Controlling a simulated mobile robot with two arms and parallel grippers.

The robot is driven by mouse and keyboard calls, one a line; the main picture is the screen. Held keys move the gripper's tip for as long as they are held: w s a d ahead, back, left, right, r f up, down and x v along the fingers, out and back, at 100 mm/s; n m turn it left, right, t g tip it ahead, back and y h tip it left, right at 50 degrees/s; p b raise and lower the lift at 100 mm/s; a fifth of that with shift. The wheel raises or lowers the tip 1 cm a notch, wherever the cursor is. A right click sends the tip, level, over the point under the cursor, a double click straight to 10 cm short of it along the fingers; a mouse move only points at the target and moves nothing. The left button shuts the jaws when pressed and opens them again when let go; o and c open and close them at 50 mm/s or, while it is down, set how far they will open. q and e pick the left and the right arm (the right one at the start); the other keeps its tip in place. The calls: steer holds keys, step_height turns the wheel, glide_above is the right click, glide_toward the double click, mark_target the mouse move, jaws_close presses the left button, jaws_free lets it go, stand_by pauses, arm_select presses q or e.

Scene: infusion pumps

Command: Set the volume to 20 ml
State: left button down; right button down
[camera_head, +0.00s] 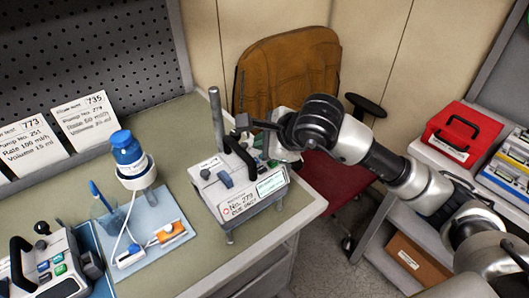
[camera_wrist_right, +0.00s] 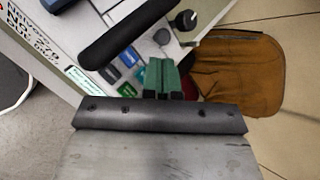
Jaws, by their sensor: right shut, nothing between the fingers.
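A pale infusion pump (camera_head: 232,196) with a black carry handle stands on the bench, near its right edge. Its front label seems to read No. 279. My right gripper (camera_head: 270,161) is at the pump's right side. Its green fingers (camera_wrist_right: 163,76) are shut and empty, over or beside the key panel; contact cannot be told. The gripper hides the keys in the head view. My left gripper is not in view.
A second pump (camera_head: 50,268) stands at lower left. A blue-capped bottle (camera_head: 128,158) stands over a light-blue tray (camera_head: 172,262). Written cards (camera_head: 85,122) lean at the back. A brown chair (camera_head: 287,72) is behind the bench; a red case (camera_head: 462,133) is on the right shelf.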

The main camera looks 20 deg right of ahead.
steer(key=shift+r+p, duration=1.2)
steer(key=shift+r, duration=1.35)
